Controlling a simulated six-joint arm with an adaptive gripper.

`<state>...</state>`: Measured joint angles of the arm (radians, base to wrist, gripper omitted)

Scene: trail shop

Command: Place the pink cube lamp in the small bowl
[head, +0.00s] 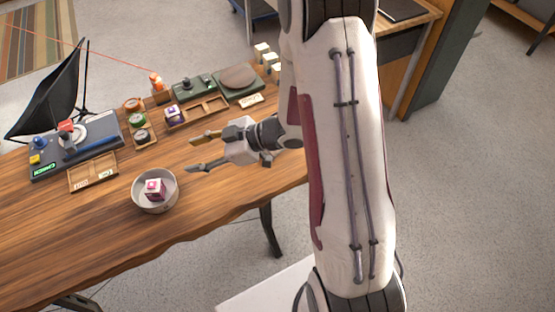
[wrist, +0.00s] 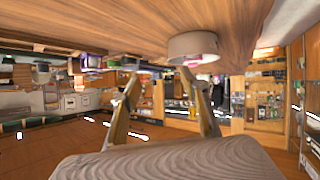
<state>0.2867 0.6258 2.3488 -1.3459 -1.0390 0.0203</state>
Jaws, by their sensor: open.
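The pink cube lamp (head: 155,189) is a small cube with pink and white faces. It sits inside the small bowl (head: 170,204), a round pale grey bowl near the front of the wooden table. My gripper (head: 197,153) is open and empty, to the right of the bowl and apart from it. In the wrist view the picture is upside down. There the bowl (wrist: 193,46) hangs near the top, with a bit of the pink cube (wrist: 191,62) showing past its rim. The fingertips of my gripper (wrist: 159,75) stand apart with nothing between them.
Behind the bowl on the wooden table (head: 70,225) are a wooden tray (head: 92,172), a dark board with small items (head: 50,163), small round items in a rack (head: 139,120), a purple-and-white cube (head: 173,114) and a green device (head: 194,87). The front left table is clear.

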